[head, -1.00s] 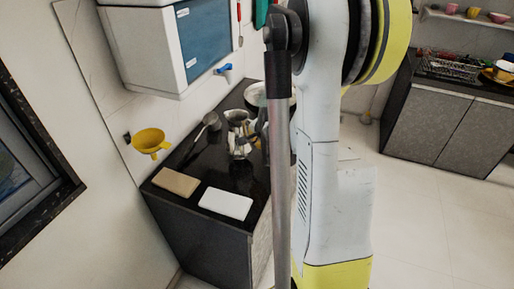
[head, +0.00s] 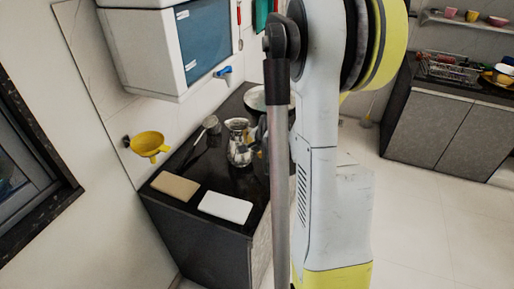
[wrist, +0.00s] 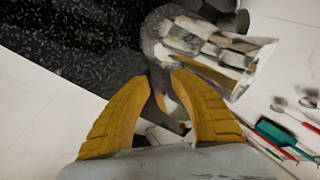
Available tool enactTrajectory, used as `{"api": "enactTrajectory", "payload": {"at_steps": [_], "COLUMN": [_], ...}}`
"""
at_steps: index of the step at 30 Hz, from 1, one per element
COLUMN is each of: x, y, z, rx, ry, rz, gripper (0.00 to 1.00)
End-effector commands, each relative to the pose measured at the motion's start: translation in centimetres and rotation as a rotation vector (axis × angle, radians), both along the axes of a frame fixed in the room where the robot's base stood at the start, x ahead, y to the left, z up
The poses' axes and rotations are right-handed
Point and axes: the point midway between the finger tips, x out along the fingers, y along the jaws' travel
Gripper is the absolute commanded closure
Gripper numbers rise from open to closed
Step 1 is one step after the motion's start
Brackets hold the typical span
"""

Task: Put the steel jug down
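The steel jug (head: 238,148) is shiny and stands upright on the dark counter, or just over it; I cannot tell if its base touches. In the wrist view the jug (wrist: 205,48) appears large just beyond my gripper (wrist: 160,82). The two yellow fingers are partly apart, with their tips close beside the jug. Something narrow and tan-grey shows between them, perhaps the handle; whether the fingers press on it is unclear. In the head view my gripper is mostly hidden behind my arm, to the right of the jug.
A tan board (head: 175,187) and a white board (head: 225,207) lie at the counter's near end. A metal ladle or cup (head: 211,124) is left of the jug and a pan (head: 256,98) behind. A yellow funnel (head: 148,144) hangs on the wall. Bare dark counter (head: 205,165) lies between.

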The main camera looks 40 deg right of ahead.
Motion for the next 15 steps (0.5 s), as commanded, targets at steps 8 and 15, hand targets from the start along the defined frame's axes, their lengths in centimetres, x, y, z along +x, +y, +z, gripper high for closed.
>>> {"api": "enactTrajectory", "payload": {"at_steps": [8,15], "x": [-3.4,-5.6], "y": [2.0,3.2], "z": [5.3,8.2], "rx": [0.001,0.001], "ry": [0.0,0.0], "rz": [-0.001,-0.001], "gripper": [0.73,0.73]}}
